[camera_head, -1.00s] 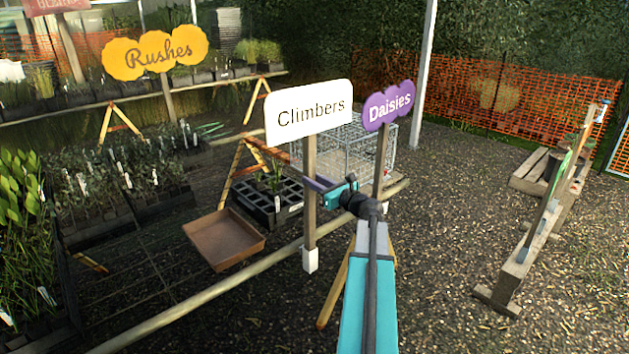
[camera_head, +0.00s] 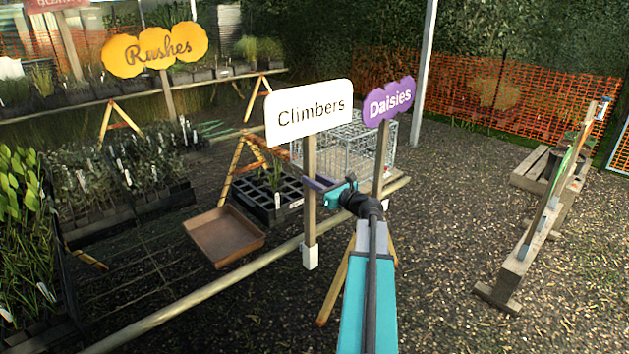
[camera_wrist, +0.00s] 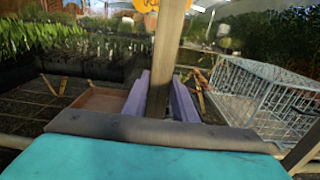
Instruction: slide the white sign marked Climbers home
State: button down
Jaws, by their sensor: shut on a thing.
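The white sign marked Climbers (camera_head: 309,112) stands upright on a wooden post (camera_head: 310,205) with a white block (camera_head: 310,256) at its foot, against the front wooden rail (camera_head: 190,306). My gripper (camera_head: 318,184) is shut on the post below the board. In the wrist view the post (camera_wrist: 164,70) stands between the two purple fingers (camera_wrist: 158,98). The fingertips are partly hidden by the post in the head view.
The purple Daisies sign (camera_head: 389,101) stands close on the right. A wire cage (camera_head: 352,146) and a black cell tray (camera_head: 262,202) sit behind. A brown tray (camera_head: 224,236) lies left. A wooden stand (camera_head: 530,230) is at right on open gravel.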

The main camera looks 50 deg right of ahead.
jog(key=shift+f+b, duration=1.1)
jog(key=shift+f, duration=0.85)
dwell(0.5)
jog(key=c, duration=1.4)
grip_release()
jog(key=shift+o, duration=0.2)
jog(key=shift+f, duration=0.1)
jog(key=shift+s, duration=0.1)
jog(key=s+a+b, duration=0.1)
jog(key=s+b, duration=0.1)
jog(key=s, duration=1.1)
jog(key=shift+s, duration=0.35)
